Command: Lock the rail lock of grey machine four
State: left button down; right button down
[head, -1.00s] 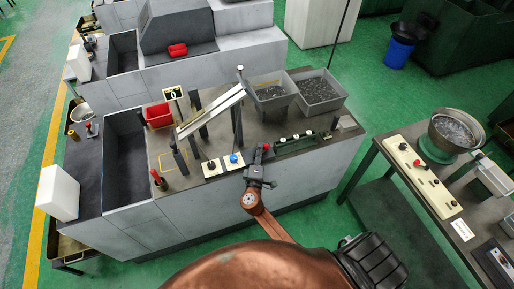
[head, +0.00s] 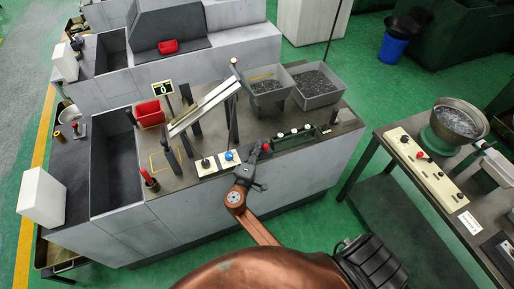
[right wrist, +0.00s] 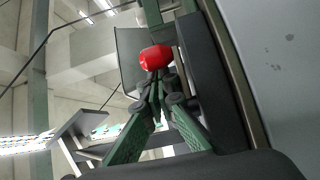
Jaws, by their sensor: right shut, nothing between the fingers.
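A grey machine (head: 300,165) stands in front of me in the head view; no number four can be read on it. At its front edge a red knob (head: 267,147) sits at the left end of a green rail (head: 295,137). My right gripper (head: 256,151) is shut and empty, just left of the red knob. In the right wrist view the red knob (right wrist: 155,57) shows just beyond my closed fingertips (right wrist: 155,88). I cannot tell whether they touch. The knob's base is hidden there. My left gripper is not in view.
A panel with a blue knob (head: 229,155) and a black knob stands left of my gripper. A sloped chute (head: 205,108) and two grey bins (head: 318,98) stand behind. A side table (head: 378,150) is at right, with green floor between.

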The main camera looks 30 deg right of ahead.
notch_tip(320, 180, up, 10)
dwell(0.7)
